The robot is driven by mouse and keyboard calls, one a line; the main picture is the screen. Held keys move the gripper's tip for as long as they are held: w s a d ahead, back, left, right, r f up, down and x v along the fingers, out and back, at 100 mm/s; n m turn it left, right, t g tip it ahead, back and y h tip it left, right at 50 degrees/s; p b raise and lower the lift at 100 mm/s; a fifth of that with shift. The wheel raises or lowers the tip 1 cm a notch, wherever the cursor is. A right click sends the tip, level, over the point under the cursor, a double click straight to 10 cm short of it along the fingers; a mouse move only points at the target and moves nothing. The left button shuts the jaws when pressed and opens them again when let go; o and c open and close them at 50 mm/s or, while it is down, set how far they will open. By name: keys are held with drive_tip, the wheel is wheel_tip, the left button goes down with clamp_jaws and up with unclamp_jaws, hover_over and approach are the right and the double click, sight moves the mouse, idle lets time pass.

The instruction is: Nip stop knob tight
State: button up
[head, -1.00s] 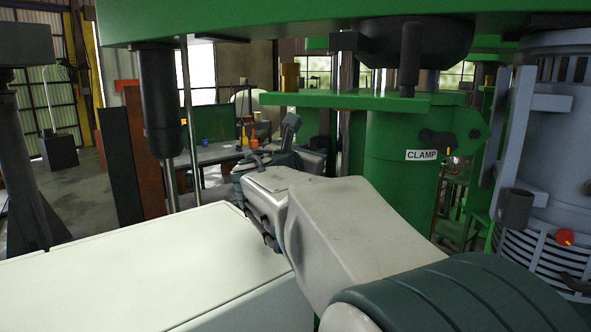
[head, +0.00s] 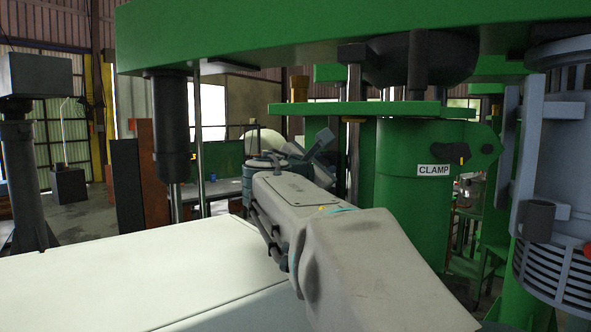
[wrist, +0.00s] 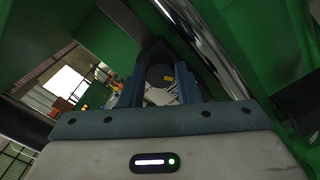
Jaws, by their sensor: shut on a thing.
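In the wrist view, my gripper (wrist: 156,92) has its two blue-grey fingers on either side of a dark round knob (wrist: 160,75) with a small yellow mark, and is shut on it. I take this to be the stop knob. A pale piece with dark marking shows just below it between the fingers. The knob sits close to a dark block and a shiny rod (wrist: 203,45). In the head view, my gripper (head: 318,147) is beside the rod, left of the green column (head: 400,215). The knob cannot be made out there.
The green overhead beam (head: 300,35) spans the top. A black clamp lever (head: 452,152) sits above the CLAMP label on the column. A grey motor (head: 555,185) stands at the right. A black cylinder (head: 168,125) hangs at the left. Beyond is a workbench (head: 222,188).

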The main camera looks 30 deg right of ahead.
drive_tip(key=shift+r, duration=0.1)
drive_tip(key=o, duration=1)
drive_tip(key=shift+c, duration=0.2)
drive_tip(key=b+v, duration=0.2)
drive_tip(key=v, duration=1.2)
